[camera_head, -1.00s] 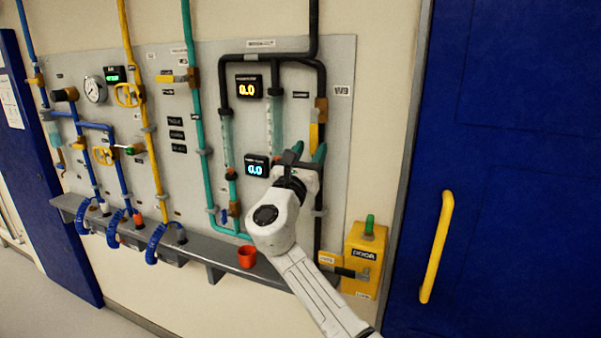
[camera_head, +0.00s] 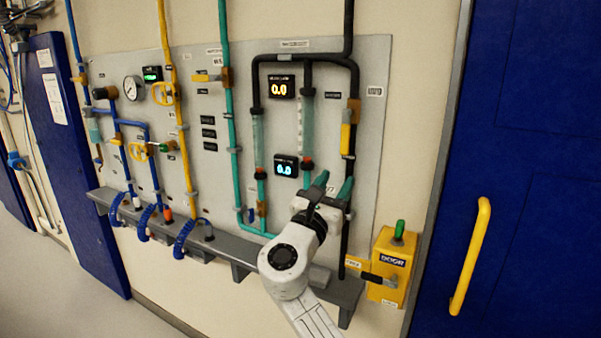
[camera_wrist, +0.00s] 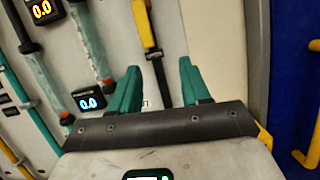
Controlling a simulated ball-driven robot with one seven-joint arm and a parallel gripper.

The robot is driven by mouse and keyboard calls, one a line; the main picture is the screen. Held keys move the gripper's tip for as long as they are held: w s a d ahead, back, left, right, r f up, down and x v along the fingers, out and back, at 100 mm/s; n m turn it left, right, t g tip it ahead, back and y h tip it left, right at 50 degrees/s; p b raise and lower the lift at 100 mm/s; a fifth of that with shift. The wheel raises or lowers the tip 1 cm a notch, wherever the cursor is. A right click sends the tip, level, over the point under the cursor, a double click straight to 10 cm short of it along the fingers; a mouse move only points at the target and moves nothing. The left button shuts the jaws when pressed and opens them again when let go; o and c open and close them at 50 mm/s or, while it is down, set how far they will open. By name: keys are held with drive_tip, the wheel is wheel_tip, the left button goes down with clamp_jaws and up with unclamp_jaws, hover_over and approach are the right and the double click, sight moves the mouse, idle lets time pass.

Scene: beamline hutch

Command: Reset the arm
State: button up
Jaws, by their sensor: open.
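My gripper (camera_head: 333,186) is in front of the lower right part of the grey pipe panel (camera_head: 376,150), with its teal fingers pointing up toward the wall. In the wrist view my gripper (camera_wrist: 158,85) has its two teal fingers spread apart with nothing between them. The fingers look clear of the panel, though the exact gap cannot be told. My white arm rises from the bottom of the head view and hides part of the shelf and the lower panel.
A grey shelf (camera_head: 228,244) runs below the panel, with blue coiled hoses (camera_head: 183,238) at its left. A yellow door box (camera_head: 390,265) with a green knob is right of my arm. A blue door (camera_head: 530,180) with a yellow handle (camera_head: 470,255) fills the right side.

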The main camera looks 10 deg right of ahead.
drive_tip(key=s+d+f+m+g+y, duration=0.25)
drive_tip(key=s+d+f+m, duration=0.2)
drive_tip(key=s+f, duration=0.4)
drive_tip(key=s+d+f+m+g+y, duration=0.1)
drive_tip(key=s+d+f+m+g, duration=0.4)
drive_tip(key=f, duration=0.7)
drive_tip(key=s+d+f+m+g+y, duration=0.2)
drive_tip(key=s+d+f+m+g, duration=0.15)
drive_tip(key=s+f+m, duration=0.5)
drive_tip(key=s+f+m+g+y, duration=0.2)
drive_tip(key=s+f+m, duration=0.3)
drive_tip(key=s, duration=0.9)
drive_tip(key=s+f+m+g+y, duration=0.3)
drive_tip(key=s+f+m+y, duration=0.2)
drive_tip(key=s, duration=0.9)
wheel_tip(320, 180, down, 3)
drive_tip(key=shift+s+a+r, duration=0.1)
drive_tip(key=shift+s+a, duration=0.05)
drive_tip(key=shift+a, duration=0.3)
drive_tip(key=shift+y, duration=0.25)
drive_tip(key=shift+c, duration=0.4)
